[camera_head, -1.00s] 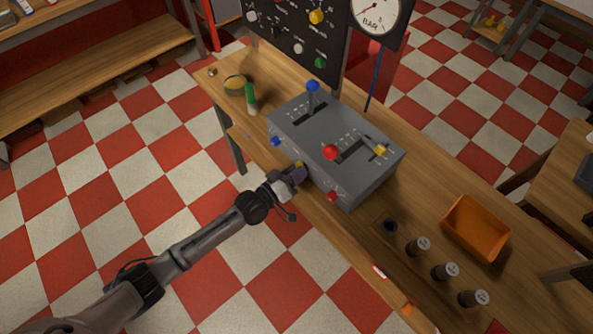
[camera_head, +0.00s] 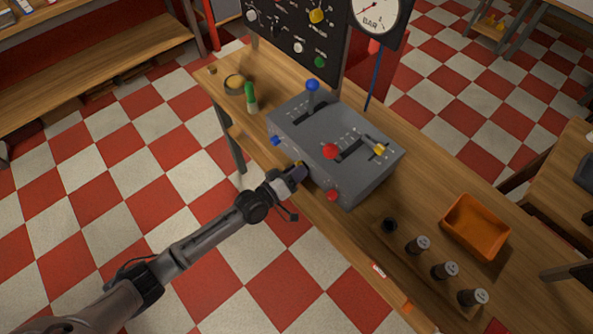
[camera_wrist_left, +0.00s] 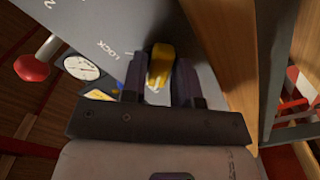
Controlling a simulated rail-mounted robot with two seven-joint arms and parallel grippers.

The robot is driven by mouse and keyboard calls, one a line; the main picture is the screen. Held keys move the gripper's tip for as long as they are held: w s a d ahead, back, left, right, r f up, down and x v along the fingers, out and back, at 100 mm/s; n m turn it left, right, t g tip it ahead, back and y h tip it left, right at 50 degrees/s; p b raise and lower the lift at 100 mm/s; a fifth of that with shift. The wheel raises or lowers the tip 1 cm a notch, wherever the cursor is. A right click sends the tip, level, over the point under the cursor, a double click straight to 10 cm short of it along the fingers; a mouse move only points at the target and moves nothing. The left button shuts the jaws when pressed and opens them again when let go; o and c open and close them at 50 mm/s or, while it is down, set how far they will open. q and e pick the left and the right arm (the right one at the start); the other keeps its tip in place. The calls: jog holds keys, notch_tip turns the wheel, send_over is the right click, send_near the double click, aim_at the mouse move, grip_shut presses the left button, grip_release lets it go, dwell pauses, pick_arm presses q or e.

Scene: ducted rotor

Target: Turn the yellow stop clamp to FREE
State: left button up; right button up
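The grey control box (camera_head: 300,140) stands on the wooden bench, with its front side towards my left arm. The yellow stop clamp (camera_wrist_left: 160,66) sits on that side, near the printed word LOCK, in the left wrist view. In the head view only a bit of the clamp (camera_head: 299,163) shows beyond the fingers. My left gripper (camera_head: 296,172) is at the clamp, with one dark finger on each side. In the left wrist view the clamp fills the space between the fingertips (camera_wrist_left: 160,72), so the gripper looks shut on it. The FREE mark is not readable. My right gripper is out of view.
The box also bears a blue-knobbed lever (camera_head: 313,86), a red knob (camera_head: 331,152), a yellow lever (camera_head: 380,149) and a red front button (camera_head: 332,196). A green-topped bottle (camera_head: 251,97) stands to the left.

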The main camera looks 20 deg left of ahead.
pick_arm(q)
jog(key=o, duration=0.3)
jog(key=p+v, duration=0.1)
jog(key=v, duration=1.3)
jog(key=shift+d+p, duration=0.1)
jog(key=shift+p, duration=0.3)
jog(key=shift+w, duration=0.1)
